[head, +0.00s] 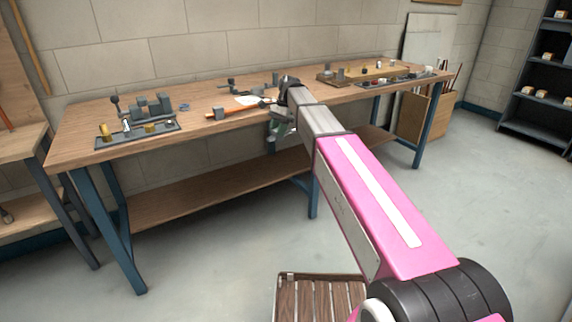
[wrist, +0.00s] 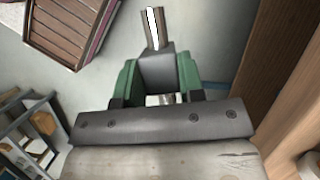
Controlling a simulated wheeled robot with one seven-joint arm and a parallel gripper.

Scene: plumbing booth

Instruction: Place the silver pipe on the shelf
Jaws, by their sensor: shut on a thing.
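My gripper (wrist: 158,78) has green fingers and is shut on the silver pipe (wrist: 153,28). In the wrist view the pipe's bright end sticks out beyond a dark grey block-shaped part (wrist: 157,70) between the fingers. In the head view my gripper (head: 281,129) is at the workbench's front edge, mostly hidden by my arm, and I cannot make out the pipe there. A dark shelf unit (head: 536,125) stands at the far right with small light-coloured pieces on its levels. The workbench also has a low wooden shelf (head: 215,190), whose visible left part is bare.
The workbench (head: 80,145) carries a tray of grey fittings (head: 140,133), an orange-handled tool (head: 237,112) and several parts at its right end. A slatted wooden crate (head: 318,300) is on the floor near me. Open floor lies between the bench and the shelf unit.

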